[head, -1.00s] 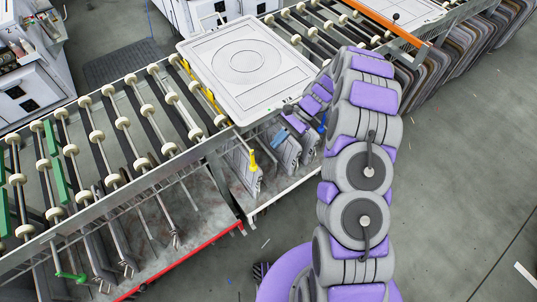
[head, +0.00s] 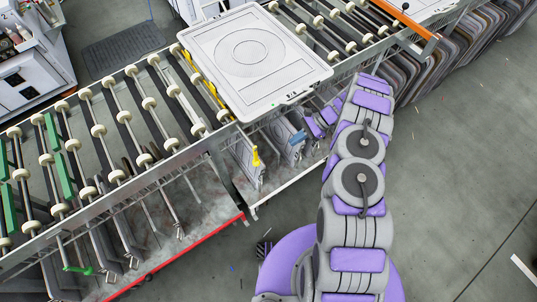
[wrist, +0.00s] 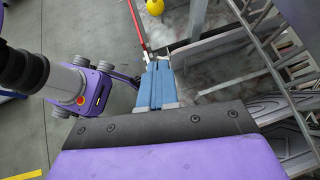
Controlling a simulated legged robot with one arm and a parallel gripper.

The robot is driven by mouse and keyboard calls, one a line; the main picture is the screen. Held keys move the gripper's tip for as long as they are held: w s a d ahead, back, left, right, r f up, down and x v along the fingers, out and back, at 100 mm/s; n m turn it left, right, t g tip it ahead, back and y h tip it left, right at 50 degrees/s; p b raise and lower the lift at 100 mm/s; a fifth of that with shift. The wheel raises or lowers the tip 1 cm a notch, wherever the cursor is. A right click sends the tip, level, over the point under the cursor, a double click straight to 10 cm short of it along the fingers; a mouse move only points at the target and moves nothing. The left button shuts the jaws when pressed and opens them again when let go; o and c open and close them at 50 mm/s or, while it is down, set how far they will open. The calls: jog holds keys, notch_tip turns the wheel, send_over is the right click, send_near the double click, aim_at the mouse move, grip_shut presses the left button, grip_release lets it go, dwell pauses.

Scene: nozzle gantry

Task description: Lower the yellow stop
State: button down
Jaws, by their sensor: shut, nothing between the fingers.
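The yellow stop (head: 211,88) is a narrow yellow bar among the rollers, along the left edge of a white panel (head: 318,73). Part of it is hidden by the panel. A yellow handle (head: 255,157) stands upright below the conveyor's front rail; its round yellow knob (wrist: 155,6) is at the top of the wrist view. My gripper (head: 298,138) is to the right of the handle in the head view, below the panel, and apart from the handle. Its blue fingers (wrist: 158,85) are shut and empty, pointing towards the knob.
The conveyor's metal frame and bars (wrist: 275,65) run close along the right in the wrist view. A red edge strip (head: 180,256) borders the lower shelf. A green handle (head: 78,269) is at lower left. Grey floor on the right is open.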

jog(key=a+r+b+x, duration=0.1)
jog(key=r+x, duration=0.1)
jog(key=x, duration=1)
jog(key=shift+s+a+b, duration=0.4)
jog(key=shift+s+a, duration=0.05)
jog(key=shift+a, duration=0.25)
jog(key=shift+s, duration=0.1)
